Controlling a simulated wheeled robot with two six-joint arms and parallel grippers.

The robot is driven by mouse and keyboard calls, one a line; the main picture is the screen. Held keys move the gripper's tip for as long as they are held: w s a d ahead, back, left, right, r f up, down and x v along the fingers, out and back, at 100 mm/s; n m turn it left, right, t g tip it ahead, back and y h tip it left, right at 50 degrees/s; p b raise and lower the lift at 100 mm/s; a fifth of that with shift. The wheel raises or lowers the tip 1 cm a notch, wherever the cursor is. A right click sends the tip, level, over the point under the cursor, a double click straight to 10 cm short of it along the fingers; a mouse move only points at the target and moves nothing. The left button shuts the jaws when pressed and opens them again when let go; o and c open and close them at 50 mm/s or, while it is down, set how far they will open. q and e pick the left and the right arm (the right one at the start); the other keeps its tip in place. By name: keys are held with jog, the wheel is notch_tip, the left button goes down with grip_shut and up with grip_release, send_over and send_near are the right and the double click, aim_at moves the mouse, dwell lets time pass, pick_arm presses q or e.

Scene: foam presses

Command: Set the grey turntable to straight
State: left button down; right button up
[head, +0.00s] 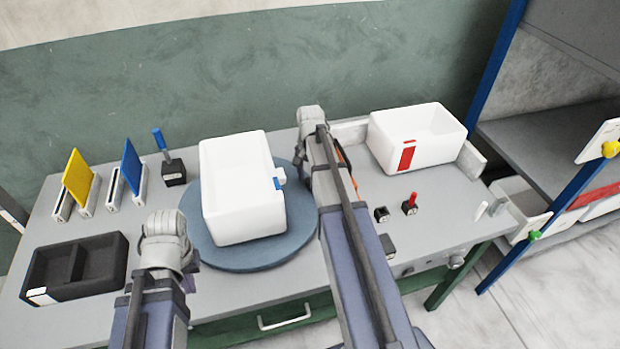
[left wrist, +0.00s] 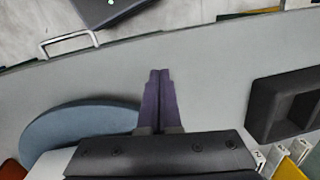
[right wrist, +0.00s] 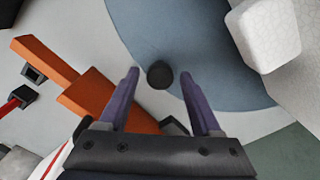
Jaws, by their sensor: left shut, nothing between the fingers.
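The grey-blue turntable (head: 250,262) is a round disc on the table, with a white bin (head: 235,185) on it. The bin's long sides run slightly slanted in the head view. In the right wrist view a dark round knob (right wrist: 160,75) sits near the turntable's edge (right wrist: 185,30). My right gripper (right wrist: 157,79) is open, its fingers either side of the knob in that view; contact cannot be told. Its fingertips are hidden behind my arm in the head view. My left gripper (left wrist: 160,72) is shut and empty, left of the turntable in the head view.
An orange part (right wrist: 75,85) lies beside the turntable, close to my right gripper. A black tray (head: 75,268) is at the left. A blue lever (head: 160,140) stands behind. A second white bin (head: 425,120) and a red switch (head: 411,203) are at the right.

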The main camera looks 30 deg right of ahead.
grip_shut()
dwell(0.3)
dwell(0.9)
